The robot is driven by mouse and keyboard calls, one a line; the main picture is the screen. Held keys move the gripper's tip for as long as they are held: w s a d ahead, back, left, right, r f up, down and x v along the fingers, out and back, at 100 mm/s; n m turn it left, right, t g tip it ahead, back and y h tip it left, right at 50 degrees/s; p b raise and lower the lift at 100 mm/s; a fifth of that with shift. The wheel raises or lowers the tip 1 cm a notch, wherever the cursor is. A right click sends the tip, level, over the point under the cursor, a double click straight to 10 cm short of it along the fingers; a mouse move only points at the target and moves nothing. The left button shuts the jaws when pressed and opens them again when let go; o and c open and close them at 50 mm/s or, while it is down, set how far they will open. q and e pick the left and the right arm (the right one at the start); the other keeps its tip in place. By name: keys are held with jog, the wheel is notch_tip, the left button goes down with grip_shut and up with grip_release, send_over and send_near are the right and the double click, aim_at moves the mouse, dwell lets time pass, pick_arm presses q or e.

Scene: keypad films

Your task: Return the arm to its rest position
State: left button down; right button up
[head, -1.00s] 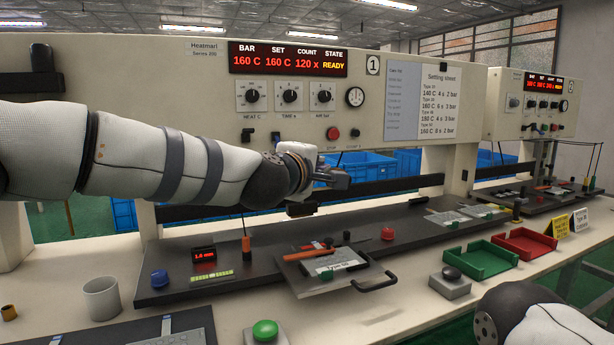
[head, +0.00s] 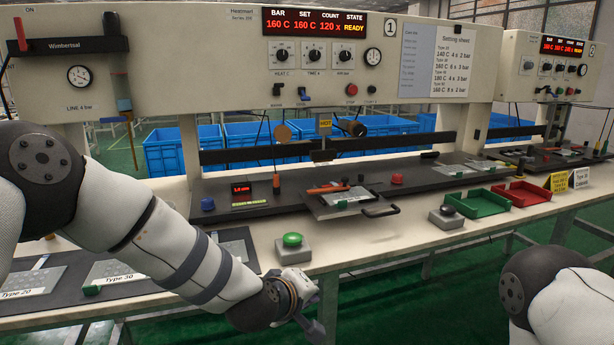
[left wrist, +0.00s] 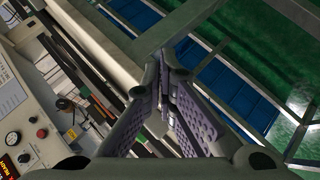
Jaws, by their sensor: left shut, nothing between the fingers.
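My left arm comes in from the left in the head view and reaches down across the bench's front edge. Its gripper (head: 312,322) hangs low in front of the bench, below the green button, over the green floor. In the left wrist view its two ridged fingers (left wrist: 172,85) come together with nothing between them. My right arm shows only as a white and dark link at the lower right; its gripper is out of view.
The bench holds a green button box (head: 292,248), a dark button box (head: 446,219), a green tray (head: 478,204), a red tray (head: 524,194) and a handled plate (head: 345,203). The heat-press panel (head: 240,60) stands behind. Floor in front is clear.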

pick_arm(q)
jog(key=s+a+f+m+g+y, duration=0.1)
jog(key=s+a+f+m+g, duration=0.15)
jog(key=s+a+f, duration=0.45)
jog(key=s+a+f+m+g+y, duration=0.1)
jog(key=s+a+f+g, duration=0.2)
jog(key=s+f, duration=0.75)
jog(key=s+a+f+m+g+y, duration=0.1)
jog(key=s+a+g, duration=0.2)
jog(key=s, duration=1.1)
jog(key=s+a+f+m+g+y, duration=0.1)
jog(key=s+a+m+g, duration=0.1)
jog(key=s+a, duration=0.7)
jog(key=s+g, duration=0.1)
jog(key=s, duration=0.4)
jog(key=shift+s+a+f, duration=0.3)
jog(key=shift+s, duration=0.1)
pick_arm(e)
jog(key=shift+s, duration=0.15)
jog(key=shift+c, duration=0.2)
